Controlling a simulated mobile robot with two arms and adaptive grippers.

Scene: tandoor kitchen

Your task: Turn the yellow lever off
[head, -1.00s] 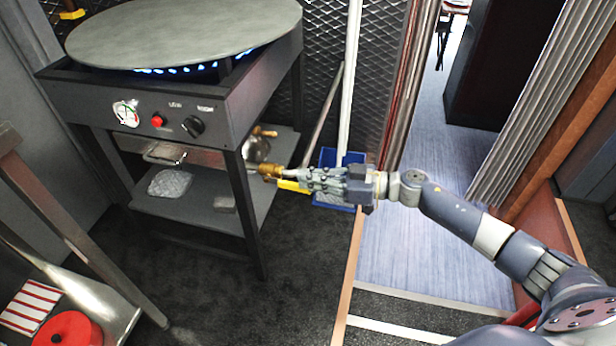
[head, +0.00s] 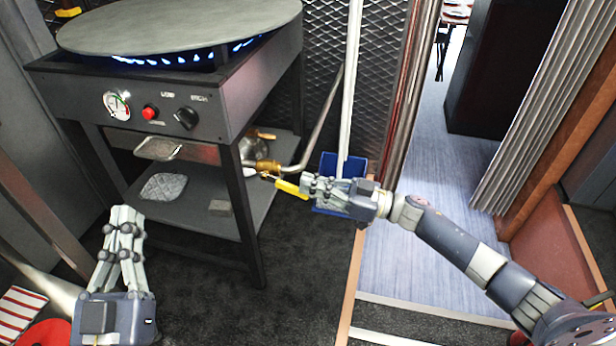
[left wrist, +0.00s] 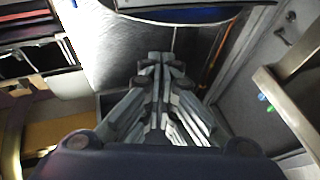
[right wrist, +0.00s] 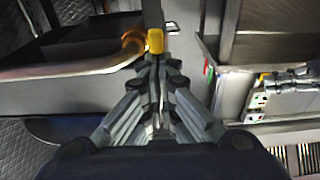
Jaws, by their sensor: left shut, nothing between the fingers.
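The yellow lever (head: 290,188) sits on a brass valve (head: 268,167) at the right side of the burner stand. It slants down to the right. My right gripper (head: 307,184) is at the lever's outer end, with its fingers together. In the right wrist view the yellow end (right wrist: 155,40) shows right at the fingertips; I cannot tell whether it is pinched or only touched. My left gripper (head: 124,215) is shut and empty, low in front of the stand, away from the lever. Blue flames (head: 190,60) burn under the round griddle plate (head: 180,30).
The stand's front panel has a gauge (head: 117,104), a red button (head: 149,112) and a black knob (head: 186,118). A metal pipe (head: 322,118) runs up from the valve. A blue dustpan (head: 330,168) stands behind my right gripper. The dark floor (head: 305,250) in front is clear.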

